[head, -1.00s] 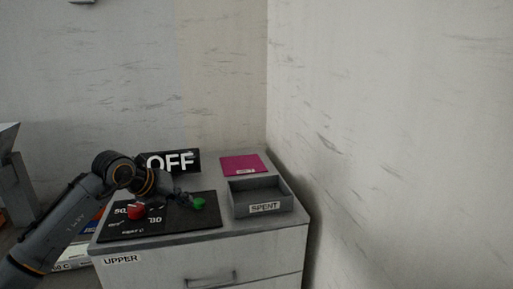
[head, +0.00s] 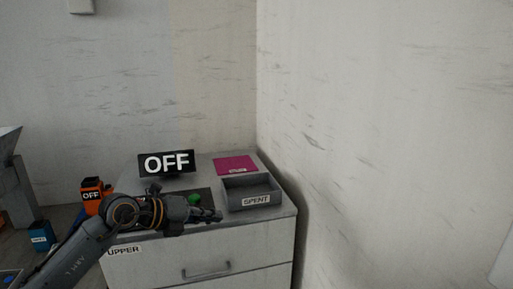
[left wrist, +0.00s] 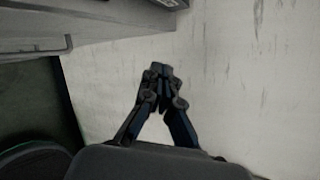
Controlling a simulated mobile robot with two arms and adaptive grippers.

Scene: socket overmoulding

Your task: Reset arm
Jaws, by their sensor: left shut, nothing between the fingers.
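My left arm comes in from the lower left in the head view, and its gripper (head: 214,215) is in front of the cabinet's top, near the black control panel (head: 208,195). In the left wrist view the gripper (left wrist: 160,72) has its fingertips together with nothing between them. It points toward a pale wall. A green button (head: 195,199) shows just behind the gripper in the head view. The red knob on the panel is hidden behind my arm. My right gripper is not in view.
A black sign reading OFF (head: 167,163) stands at the cabinet's back. A grey SPENT tray (head: 255,201) and a magenta mat (head: 235,164) are to the right. The cabinet (head: 215,255) has drawers and an UPPER label. An orange device (head: 91,193) stands left. A wall rises on the right.

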